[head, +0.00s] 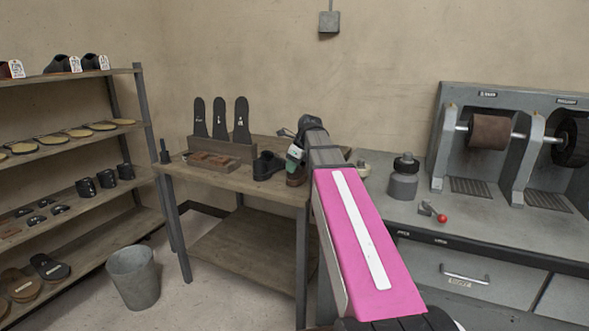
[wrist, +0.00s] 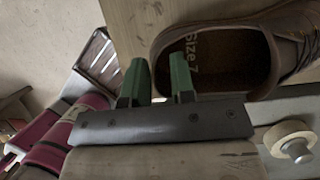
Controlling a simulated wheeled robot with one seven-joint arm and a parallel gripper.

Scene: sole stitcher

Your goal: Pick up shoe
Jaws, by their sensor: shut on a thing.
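A brown shoe with a dark insole marked "Size 7" (wrist: 225,55) fills the upper right of the wrist view. In the head view a small part of this shoe (head: 296,181) shows below my gripper (head: 295,155), at the right end of the wooden table. In the wrist view the two green fingers of my gripper (wrist: 158,72) are shut on the rim at the near left end of the shoe. Whether its sole touches the table is hidden. A black shoe (head: 266,166) stands on the table just left of my gripper.
The wooden table (head: 237,178) also bears upright black soles (head: 220,118) and a wooden block (head: 212,162). A grey bench with grinding wheels (head: 490,132) stands on the right. A shelf rack (head: 80,199) and a metal bin (head: 133,277) stand on the left.

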